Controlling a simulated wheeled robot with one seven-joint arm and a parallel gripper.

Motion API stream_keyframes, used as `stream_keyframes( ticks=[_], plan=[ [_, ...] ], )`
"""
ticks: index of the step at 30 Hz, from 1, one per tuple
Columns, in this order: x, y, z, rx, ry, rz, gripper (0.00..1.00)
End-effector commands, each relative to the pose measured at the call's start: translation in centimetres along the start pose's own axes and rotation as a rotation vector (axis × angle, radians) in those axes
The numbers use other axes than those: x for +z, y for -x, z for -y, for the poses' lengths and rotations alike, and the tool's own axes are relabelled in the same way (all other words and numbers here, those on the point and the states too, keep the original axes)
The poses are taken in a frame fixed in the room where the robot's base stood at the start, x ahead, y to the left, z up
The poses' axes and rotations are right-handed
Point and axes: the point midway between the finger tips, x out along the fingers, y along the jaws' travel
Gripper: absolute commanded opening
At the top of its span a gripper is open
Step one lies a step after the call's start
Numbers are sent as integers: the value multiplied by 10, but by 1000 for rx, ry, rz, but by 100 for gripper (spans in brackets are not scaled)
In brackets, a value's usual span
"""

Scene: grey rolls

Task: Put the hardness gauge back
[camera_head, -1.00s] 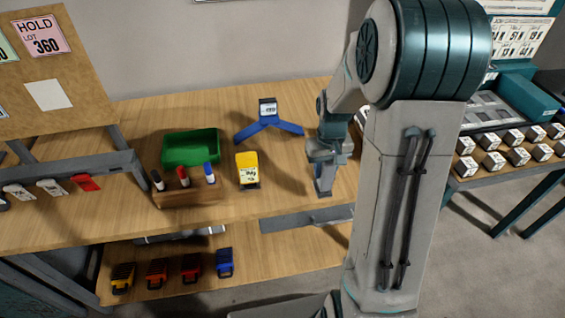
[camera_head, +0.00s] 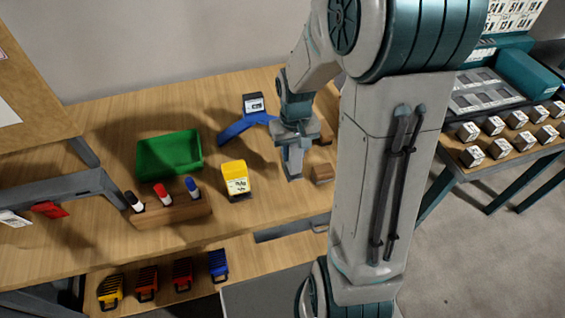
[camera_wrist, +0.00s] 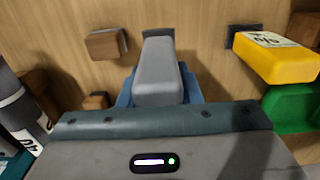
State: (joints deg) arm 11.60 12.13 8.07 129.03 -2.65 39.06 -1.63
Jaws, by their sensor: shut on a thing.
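My gripper (camera_head: 293,165) points down over the wooden bench, right of the yellow labelled device. It is shut on a grey, tapering thing (camera_wrist: 159,75), which I take to be the hardness gauge. The wrist view shows it from above with a darker far end; the fingers hide much of it, and I cannot tell whether it touches the bench. A blue spread-legged stand (camera_head: 236,129) with a small grey display (camera_head: 254,103) stands behind and left of my gripper. My gripper partly hides its right leg.
The yellow device (camera_head: 236,178), a green bin (camera_head: 169,154) and a wooden pen block (camera_head: 172,213) with markers are to the left. A small wooden block (camera_head: 322,173) lies right of my gripper. Coloured boxes sit on the lower shelf. Parts stand on the right-hand table.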

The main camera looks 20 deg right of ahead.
Motion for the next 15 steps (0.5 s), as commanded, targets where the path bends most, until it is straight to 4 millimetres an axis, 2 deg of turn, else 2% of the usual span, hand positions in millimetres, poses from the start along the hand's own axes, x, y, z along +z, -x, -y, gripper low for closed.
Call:
stream_keyframes(
  ticks=[3,6,8,15],
  plan=[
    [-4,-10,18,0,5,1,11],
    [-6,-14,24,0,2,0,11],
    [-6,-18,26,0,0,0,11],
    [-6,-47,26,0,1,3,11]
  ],
)
